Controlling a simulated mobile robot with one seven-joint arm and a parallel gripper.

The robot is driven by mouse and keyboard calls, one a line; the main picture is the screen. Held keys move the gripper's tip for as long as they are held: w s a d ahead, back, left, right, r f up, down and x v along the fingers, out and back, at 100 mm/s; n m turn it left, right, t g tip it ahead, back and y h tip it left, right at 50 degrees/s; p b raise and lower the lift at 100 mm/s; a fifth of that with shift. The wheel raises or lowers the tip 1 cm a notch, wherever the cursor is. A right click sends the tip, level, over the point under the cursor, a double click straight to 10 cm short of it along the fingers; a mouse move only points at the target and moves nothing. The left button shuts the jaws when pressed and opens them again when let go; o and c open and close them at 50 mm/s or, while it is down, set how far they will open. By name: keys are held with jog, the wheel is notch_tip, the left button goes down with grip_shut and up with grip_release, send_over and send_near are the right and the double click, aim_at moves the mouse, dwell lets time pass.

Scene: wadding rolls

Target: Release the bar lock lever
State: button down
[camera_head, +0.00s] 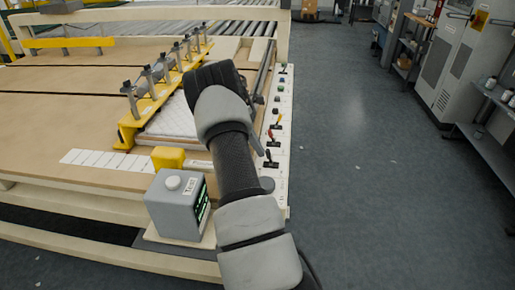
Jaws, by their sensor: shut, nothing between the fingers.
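My arm reaches from the bottom up over the table's right edge. My gripper (216,78) is the dark end of it, beside the right end of the clamp bar; it is shut and empty, and its fingertips are hard to make out. A pale control strip (281,178) runs along the table's right edge with several small levers and knobs. A red-handled lever (270,134) and a black lever (269,159) stand on it, close to the right of my forearm. I cannot read which one is the bar lock lever. My arm hides part of the strip's left side.
A yellow clamp bar (157,101) with several upright posts crosses the table over white quilted wadding (172,122). A grey box (179,205) with a round button and a green display stands at the front. Open floor (350,150) lies to the right; cabinets and shelves stand beyond.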

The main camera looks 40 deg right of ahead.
aim_at(270, 153)
jog(key=shift+s+d+r+t+y+p, duration=0.6)
jog(key=shift+s+d+t+y+p, duration=0.15)
jog(key=shift+s+t+y, duration=0.2)
jog(key=shift+s+d+r+t+y, duration=0.1)
jog(key=shift+s+d+t+y, duration=0.25)
jog(key=shift+t, duration=0.2)
jog(key=shift+s+d+t+y, duration=0.15)
jog(key=shift+s+t+y, duration=0.1)
jog(key=shift+t+y, duration=0.2)
jog(key=shift+s+d, duration=0.15)
jog(key=shift+s+d, duration=0.2)
jog(key=shift+s, duration=0.1)
